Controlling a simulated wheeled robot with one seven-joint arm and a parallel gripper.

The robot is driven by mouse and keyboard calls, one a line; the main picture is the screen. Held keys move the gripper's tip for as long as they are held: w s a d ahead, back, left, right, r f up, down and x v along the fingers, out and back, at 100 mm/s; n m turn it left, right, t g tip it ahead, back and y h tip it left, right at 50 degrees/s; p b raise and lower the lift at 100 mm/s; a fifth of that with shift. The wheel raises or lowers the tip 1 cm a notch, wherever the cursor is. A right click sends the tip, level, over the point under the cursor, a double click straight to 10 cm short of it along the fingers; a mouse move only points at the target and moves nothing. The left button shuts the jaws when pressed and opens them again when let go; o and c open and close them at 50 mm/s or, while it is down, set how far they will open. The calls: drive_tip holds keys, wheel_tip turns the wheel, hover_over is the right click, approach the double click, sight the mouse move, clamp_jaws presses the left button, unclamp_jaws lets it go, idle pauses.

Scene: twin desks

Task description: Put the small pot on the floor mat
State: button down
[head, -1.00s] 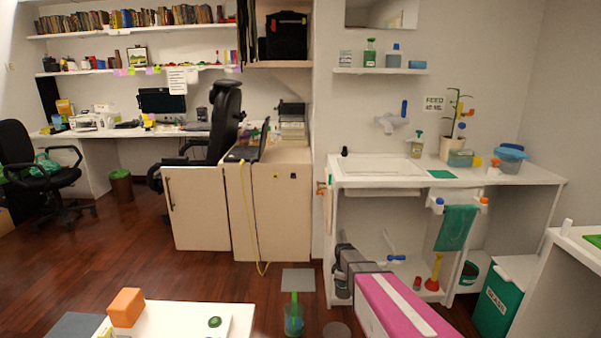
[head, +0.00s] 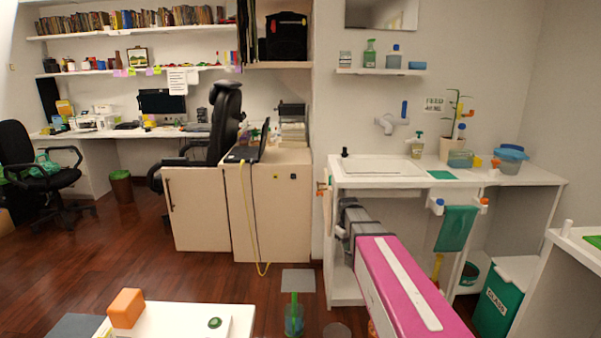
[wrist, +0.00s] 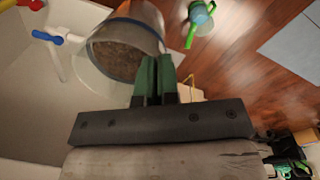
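The small pot (wrist: 120,60) is a grey cylinder with a brown inside, tilted with its mouth toward the camera in the wrist view. My gripper (wrist: 156,62) has its green fingers close together at the pot's rim, with the pot's wall apparently pinched between them. In the head view my pink arm reaches to the left front of the sink unit and hides most of the gripper and pot.
A green watering can (head: 293,318) stands on the floor just in front of the mat. A round grey disc (head: 337,330) lies to its right. The sink unit (head: 400,178) has a side panel and low shelf beside my arm. A white table (head: 175,318) with an orange block is at front left.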

drive_tip(key=s+r+m, duration=0.3)
drive_tip(key=s+r, duration=0.1)
drive_tip(key=r, duration=0.5)
drive_tip(key=s+r+m, duration=0.3)
drive_tip(key=s+r, duration=0.2)
drive_tip(key=r, duration=0.4)
drive_tip(key=shift+s+d, duration=0.15)
drive_tip(key=shift+s, duration=0.15)
